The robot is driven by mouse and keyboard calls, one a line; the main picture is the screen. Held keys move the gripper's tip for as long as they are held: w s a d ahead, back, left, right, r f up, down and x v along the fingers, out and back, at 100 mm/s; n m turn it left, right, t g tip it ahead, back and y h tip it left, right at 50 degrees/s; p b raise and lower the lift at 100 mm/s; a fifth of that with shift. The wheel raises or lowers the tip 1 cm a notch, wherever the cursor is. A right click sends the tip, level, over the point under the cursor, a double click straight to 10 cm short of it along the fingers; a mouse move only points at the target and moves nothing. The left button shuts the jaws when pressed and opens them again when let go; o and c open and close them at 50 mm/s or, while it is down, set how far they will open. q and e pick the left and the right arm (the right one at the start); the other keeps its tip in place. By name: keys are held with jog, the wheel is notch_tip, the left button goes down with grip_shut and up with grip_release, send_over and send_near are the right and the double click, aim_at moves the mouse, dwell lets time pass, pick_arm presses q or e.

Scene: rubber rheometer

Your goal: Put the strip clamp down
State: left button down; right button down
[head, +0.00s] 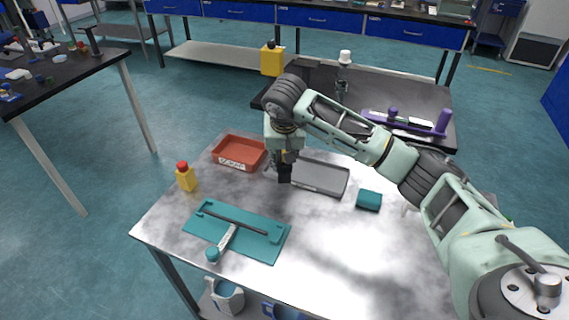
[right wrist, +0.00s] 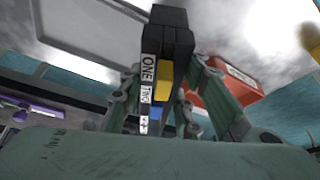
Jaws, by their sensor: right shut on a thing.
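My right gripper (head: 285,153) is shut on the strip clamp (head: 285,173), a small dark block held hanging over the table near the left end of the grey tray. In the right wrist view the fingers (right wrist: 172,105) close on the clamp (right wrist: 171,40) from both sides. It is black with a white strip lettered ONE and TWO and with yellow and blue parts. I cannot tell whether its lower end touches anything. My left gripper is not in view.
On the metal table (head: 330,245) are a grey tray (head: 322,178), a red SCRAP bin (head: 238,153), a yellow bottle (head: 186,178), a teal board (head: 262,245) with a dark bar, and a teal block (head: 369,200). The front right is clear. A dark bench (head: 425,100) stands behind.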

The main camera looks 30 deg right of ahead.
jog(key=shift+f+p, duration=0.3)
jog(key=shift+f, duration=1.6)
jog(key=shift+f, duration=0.3)
jog(key=c, duration=1.3)
grip_release()
jog(key=shift+r, duration=0.3)
jog(key=v, duration=1.2)
jog(key=shift+b, duration=0.4)
